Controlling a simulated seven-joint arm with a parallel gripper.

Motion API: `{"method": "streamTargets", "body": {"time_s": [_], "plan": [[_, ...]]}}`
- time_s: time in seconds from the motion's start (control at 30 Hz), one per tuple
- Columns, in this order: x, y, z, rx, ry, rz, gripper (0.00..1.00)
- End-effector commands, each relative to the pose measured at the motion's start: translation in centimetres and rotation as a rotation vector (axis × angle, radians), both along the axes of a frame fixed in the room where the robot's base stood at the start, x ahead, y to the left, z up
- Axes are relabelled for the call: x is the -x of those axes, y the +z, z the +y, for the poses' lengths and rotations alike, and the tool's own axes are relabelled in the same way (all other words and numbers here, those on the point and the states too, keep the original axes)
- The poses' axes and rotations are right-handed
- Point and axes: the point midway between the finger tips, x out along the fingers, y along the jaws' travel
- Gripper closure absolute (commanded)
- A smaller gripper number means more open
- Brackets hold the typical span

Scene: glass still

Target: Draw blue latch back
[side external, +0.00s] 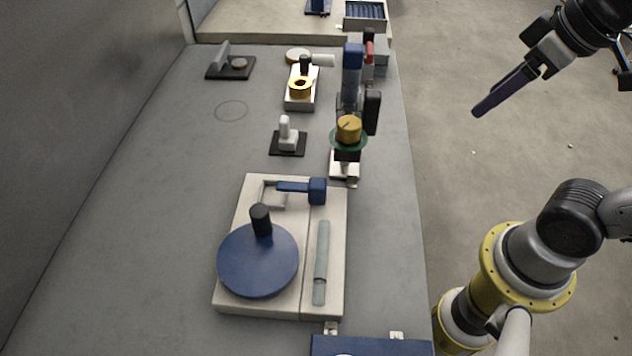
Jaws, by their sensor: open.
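The blue latch (300,187) lies at the far edge of a beige base plate (228,299). It is a flat blue bar with a thicker block at its right end. The bar reaches left over a pale square frame (268,196) on the plate. My gripper (479,109) is at the upper right, over the floor beyond the table's right edge, well apart from the latch. Its long dark fingers point down and left, are open, and hold nothing. From this side the fingers overlap, so the gap between them is hidden.
On the same plate are a blue disc (257,262) with a black knob (261,219) and a grey-green bar (321,262). A tall column with a yellow knob (348,129) stands just beyond the latch. The table's left side is mostly clear.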

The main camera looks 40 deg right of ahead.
Motion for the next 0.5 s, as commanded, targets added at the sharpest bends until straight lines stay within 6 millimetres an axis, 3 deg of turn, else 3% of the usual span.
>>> {"method": "streamTargets", "body": {"time_s": [0.1,0.23,0.37,0.5], "plan": [[-2.9,2.2,1.7,0.015,0.099,0.060,0.32],[-6.3,3.6,4.5,0.036,0.218,0.131,0.32],[-9.6,4.0,8.3,0.061,0.345,0.206,0.32],[-12.5,3.0,13.3,0.094,0.476,0.284,0.32]]}}
